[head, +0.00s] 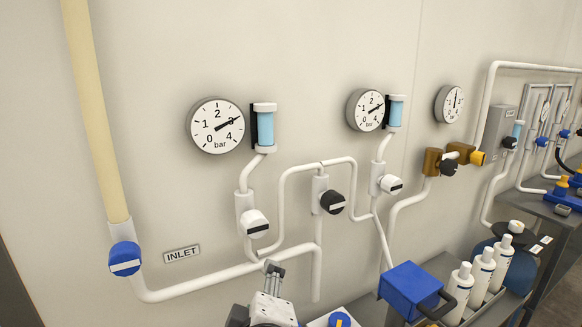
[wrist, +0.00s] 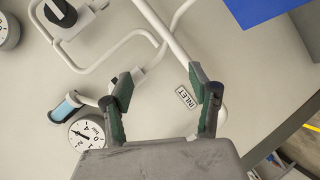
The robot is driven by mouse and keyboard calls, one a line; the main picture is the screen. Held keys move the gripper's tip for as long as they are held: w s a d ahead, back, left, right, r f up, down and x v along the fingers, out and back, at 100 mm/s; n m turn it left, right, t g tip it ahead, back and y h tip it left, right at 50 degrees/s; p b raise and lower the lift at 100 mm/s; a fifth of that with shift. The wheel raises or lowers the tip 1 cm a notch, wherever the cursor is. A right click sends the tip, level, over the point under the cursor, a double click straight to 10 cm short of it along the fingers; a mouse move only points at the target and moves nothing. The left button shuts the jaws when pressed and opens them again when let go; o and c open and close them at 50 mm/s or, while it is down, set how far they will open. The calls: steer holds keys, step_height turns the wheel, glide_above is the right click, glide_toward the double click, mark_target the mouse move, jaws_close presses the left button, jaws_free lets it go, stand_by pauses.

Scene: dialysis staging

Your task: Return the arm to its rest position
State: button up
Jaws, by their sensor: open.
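My gripper (head: 272,270) shows at the bottom of the head view, in front of the wall piping and right of the INLET label. In the wrist view, its two dark fingers with green pads (wrist: 163,90) stand wide apart. The gap between them is empty, with wall and white pipe behind. Nothing is held. Part of my arm is cut off by the lower edge of the head view.
White pipes (head: 215,285) run along the wall with a blue valve (head: 124,258), black and white knobs, and gauges (head: 216,125). The INLET label (wrist: 185,96) shows between the fingers. A blue box (head: 408,288) and white bottles (head: 482,270) stand lower right.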

steer(key=s+d+f+m+g+h, duration=0.1)
steer(key=d+f+m+g, duration=0.2)
steer(key=d+m, duration=0.4)
steer(key=s+d+f+m+g, duration=0.2)
steer(key=d+m, duration=0.5)
steer(key=d, duration=1)
steer(key=shift+s+d+f+m+g+h, duration=0.3)
steer(key=shift+d+f+g+h, duration=0.1)
steer(key=shift+f+g, duration=0.55)
